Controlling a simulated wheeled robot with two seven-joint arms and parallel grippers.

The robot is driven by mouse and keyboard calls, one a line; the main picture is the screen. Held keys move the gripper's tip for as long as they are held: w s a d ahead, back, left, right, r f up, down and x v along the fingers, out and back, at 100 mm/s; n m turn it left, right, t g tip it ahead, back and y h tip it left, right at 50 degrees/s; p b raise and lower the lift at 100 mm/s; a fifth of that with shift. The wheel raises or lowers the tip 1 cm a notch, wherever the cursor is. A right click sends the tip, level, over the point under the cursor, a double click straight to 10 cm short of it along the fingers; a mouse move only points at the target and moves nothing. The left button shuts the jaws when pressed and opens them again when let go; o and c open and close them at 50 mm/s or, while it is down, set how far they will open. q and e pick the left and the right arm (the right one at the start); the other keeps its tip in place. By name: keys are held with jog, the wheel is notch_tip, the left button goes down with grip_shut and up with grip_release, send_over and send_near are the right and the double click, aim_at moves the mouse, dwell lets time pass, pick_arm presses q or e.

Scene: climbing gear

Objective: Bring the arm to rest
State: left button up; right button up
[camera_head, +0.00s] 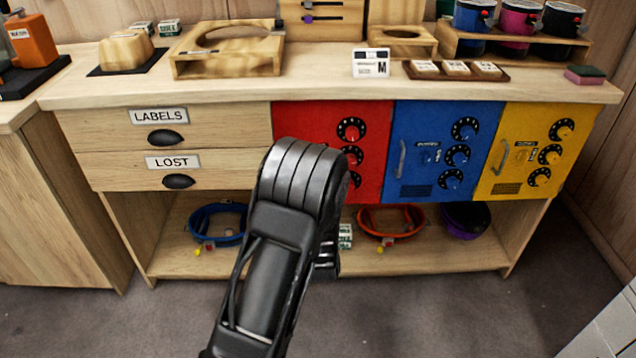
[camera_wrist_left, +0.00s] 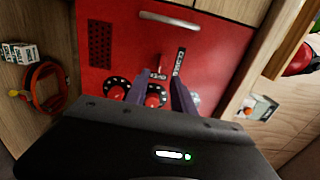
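My left arm (camera_head: 275,240) reaches up from the bottom of the head view, in front of the red door (camera_head: 290,118). Its black links hide the gripper there. In the left wrist view my left gripper (camera_wrist_left: 161,84) shows two dark fingers with a gap between them, pointing at the red door (camera_wrist_left: 210,50). A small red latch or key (camera_wrist_left: 159,66) shows beyond the gap. I cannot tell whether the fingers touch it, but nothing is seen held. The red door looks shut and has dials and a metal handle (camera_wrist_left: 170,20). My right gripper is not in view.
The blue door (camera_head: 425,125) and yellow door (camera_head: 515,125) are to the right. Drawers (camera_head: 230,120) are to the left. Below, the shelf holds a blue coil (camera_head: 215,215), an orange coil (camera_head: 392,210) and a dark bowl-like item (camera_head: 465,218). The worktop carries wooden stands and a card (camera_head: 371,62).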

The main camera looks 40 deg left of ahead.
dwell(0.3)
pick_arm(q)
jog(key=s+d+f+n+g+h, duration=0.3)
jog(key=s+d+f+n+h, duration=0.15)
jog(key=d+f, duration=0.55)
jog(key=s+d+f+n+g+h, duration=0.4)
jog(key=d+f, duration=0.3)
jog(key=f, duration=0.5)
jog(key=s+d+f+n+g+h, duration=0.35)
jog(key=s+d+f, duration=0.35)
jog(key=s+d, duration=0.4)
jog(key=s+d+g+h, duration=0.3)
jog(key=s+d, duration=0.6)
jog(key=s, duration=0.3)
notch_tip(320, 180, up, 19)
jog(key=p, duration=1.9)
jog(key=shift+w+n+p, duration=0.3)
jog(key=shift+w+p, duration=0.05)
jog(key=shift+p, duration=0.05)
